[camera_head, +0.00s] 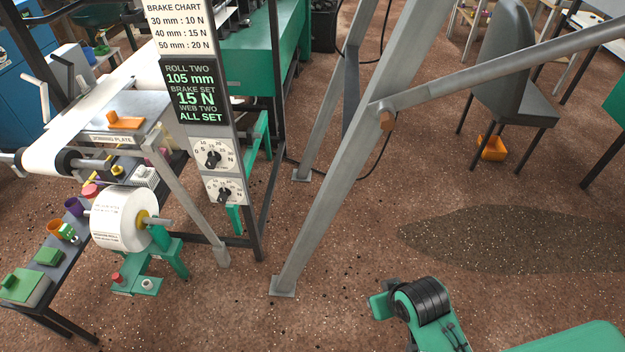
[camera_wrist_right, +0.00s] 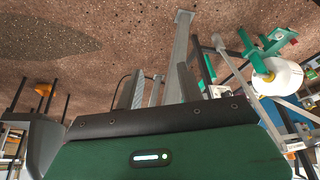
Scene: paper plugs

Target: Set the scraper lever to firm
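I cannot make out for certain a scraper lever or a firm mark in either view. The machine at the left has a white web, a grey crank handle (camera_head: 38,84) and a joining plate (camera_head: 112,139). Below it is a white paper roll (camera_head: 122,218) on a yellow-cored shaft; it also shows in the right wrist view (camera_wrist_right: 281,77). My right arm (camera_head: 428,301) comes in at the bottom right, well away from the machine. My left gripper is out of view.
A sign panel (camera_head: 190,93) with two dials stands beside the machine. Slanted grey frame legs (camera_head: 335,180) rise in the middle. A low table (camera_head: 58,268) holds cups and green blocks. A grey chair (camera_head: 500,75) stands at the back right. The front floor is mostly clear.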

